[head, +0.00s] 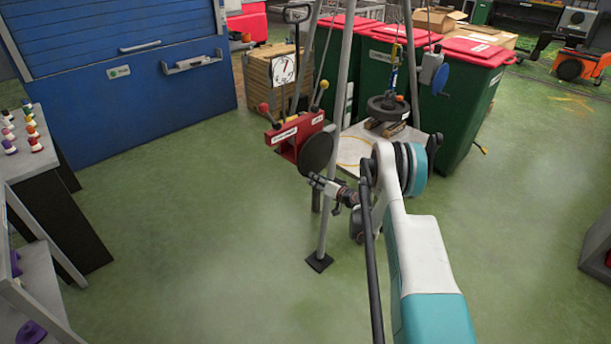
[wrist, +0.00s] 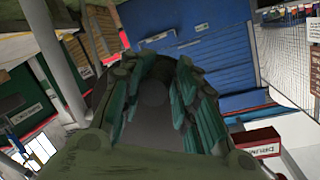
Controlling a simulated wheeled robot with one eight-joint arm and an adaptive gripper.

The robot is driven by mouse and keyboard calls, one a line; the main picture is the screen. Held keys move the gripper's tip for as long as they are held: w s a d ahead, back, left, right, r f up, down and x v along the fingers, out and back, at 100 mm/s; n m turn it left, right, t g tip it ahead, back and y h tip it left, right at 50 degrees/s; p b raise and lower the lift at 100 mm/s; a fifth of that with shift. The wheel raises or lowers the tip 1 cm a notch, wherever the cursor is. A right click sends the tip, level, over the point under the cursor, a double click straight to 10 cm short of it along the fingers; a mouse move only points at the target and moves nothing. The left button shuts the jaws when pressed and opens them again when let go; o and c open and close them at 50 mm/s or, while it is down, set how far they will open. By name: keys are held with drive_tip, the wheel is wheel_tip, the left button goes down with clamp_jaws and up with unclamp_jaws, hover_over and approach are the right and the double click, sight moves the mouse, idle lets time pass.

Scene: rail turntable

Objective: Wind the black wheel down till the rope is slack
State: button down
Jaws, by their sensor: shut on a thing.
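The black wheel (head: 317,152) is a dark round disc on the front of a red winch box (head: 290,138) on the tripod's front leg. My gripper (head: 318,181) is at the wheel's lower edge. In the wrist view my gripper (wrist: 155,100) has its fingers closed on either side of a dark grip on the wheel (wrist: 152,130); the exact part is hard to make out. The rope (head: 397,48) comes down from above to a dark flanged load (head: 388,107) at the wooden blocks (head: 384,127). Whether the rope is taut is unclear.
A second winch with a blue wheel (head: 440,79) is on the right tripod leg. Green bins with red lids (head: 462,100) stand behind. The green floor (head: 190,210) is clear at left.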

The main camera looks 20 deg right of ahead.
drive_tip(key=shift+w+d+f+n+h, duration=0.15)
drive_tip(key=shift+d+n+h, duration=0.05)
drive_tip(key=shift+d+n, duration=0.2)
drive_tip(key=shift+w+d+f+n+h, duration=0.1)
drive_tip(key=shift+d+f+n+h, duration=0.15)
drive_tip(key=shift+d, duration=0.25)
drive_tip(key=shift+r, duration=0.1)
drive_tip(key=c, duration=1.2)
unclamp_jaws()
drive_tip(key=shift+t, duration=0.3)
drive_tip(key=shift+a, duration=0.1)
drive_tip(key=d+f+v, duration=0.1)
drive_tip(key=v, duration=0.6)
drive_tip(key=shift+s+f, duration=0.2)
drive_tip(key=shift+s, duration=0.2)
